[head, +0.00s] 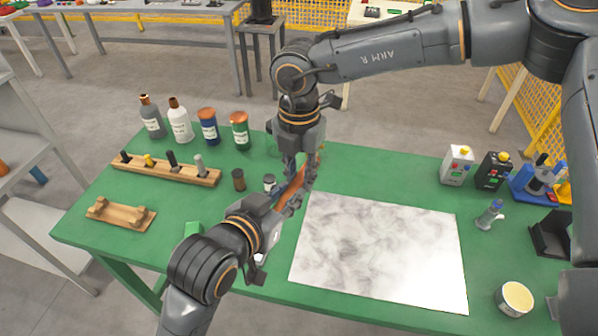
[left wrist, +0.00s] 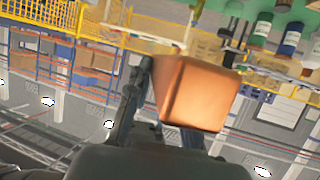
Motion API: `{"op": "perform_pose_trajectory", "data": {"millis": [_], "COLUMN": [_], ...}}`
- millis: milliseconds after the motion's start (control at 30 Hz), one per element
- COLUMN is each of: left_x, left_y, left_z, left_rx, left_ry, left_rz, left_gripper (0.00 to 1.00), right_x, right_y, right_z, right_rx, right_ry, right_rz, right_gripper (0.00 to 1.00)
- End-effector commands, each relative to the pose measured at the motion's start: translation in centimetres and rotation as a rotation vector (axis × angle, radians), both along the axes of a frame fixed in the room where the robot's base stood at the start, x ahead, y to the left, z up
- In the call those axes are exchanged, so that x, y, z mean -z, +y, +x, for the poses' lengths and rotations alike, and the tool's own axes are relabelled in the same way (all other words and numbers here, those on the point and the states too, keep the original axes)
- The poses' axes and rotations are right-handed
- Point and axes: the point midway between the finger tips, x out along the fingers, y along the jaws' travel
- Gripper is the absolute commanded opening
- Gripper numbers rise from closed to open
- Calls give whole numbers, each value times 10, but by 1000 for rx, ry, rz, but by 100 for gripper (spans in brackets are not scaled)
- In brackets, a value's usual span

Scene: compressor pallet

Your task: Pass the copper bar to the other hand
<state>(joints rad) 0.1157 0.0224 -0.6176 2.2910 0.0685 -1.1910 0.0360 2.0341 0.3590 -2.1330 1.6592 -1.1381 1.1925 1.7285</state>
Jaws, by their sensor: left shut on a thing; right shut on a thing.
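The copper bar (head: 291,185) is held above the green table (head: 349,184), near the left edge of the marbled white sheet (head: 380,247). My left gripper (head: 288,203) is shut on the bar from below left. My right gripper (head: 302,174) reaches down from above and is shut on the bar too. In the left wrist view the bar's square end (left wrist: 200,95) is close to the camera, beside a dark finger. Parts of the bar are hidden by the fingers of both grippers.
Several bottles and jars (head: 208,126) stand at the back left. A wooden rack (head: 190,176) and a small wooden cradle (head: 121,213) are on the left. The sheet is clear.

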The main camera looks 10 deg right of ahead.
Motion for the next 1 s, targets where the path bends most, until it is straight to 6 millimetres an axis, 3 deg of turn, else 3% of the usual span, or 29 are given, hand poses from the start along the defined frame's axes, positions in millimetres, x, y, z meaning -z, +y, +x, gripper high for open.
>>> {"op": "perform_pose_trajectory", "data": {"millis": [67,100,200,500,633,833,1000], "left_x": [-3,-3,-3,-2,-9,-39,-62], "left_y": [-5,-6,-6,-4,-1,5,18], "left_z": [-4,-4,-4,-2,0,-9,-38], "left_rx": [15,16,16,15,64,262,436], "left_ry": [0,-1,1,-10,-123,-574,-992], "left_rz": [-11,-12,-12,-3,47,232,376], "left_gripper": [0,30,49,49,49,49,49], "right_x": [-2,-3,-3,-2,-2,-2,-2], "right_y": [3,4,4,3,2,2,2], "right_z": [2,2,2,2,2,2,2], "right_rx": [-1,0,0,0,0,0,0], "right_ry": [-9,-10,-10,-8,-7,-7,-7], "right_rz": [10,12,12,9,8,7,7], "right_gripper": [0,0,0,0,0,0,0]}}
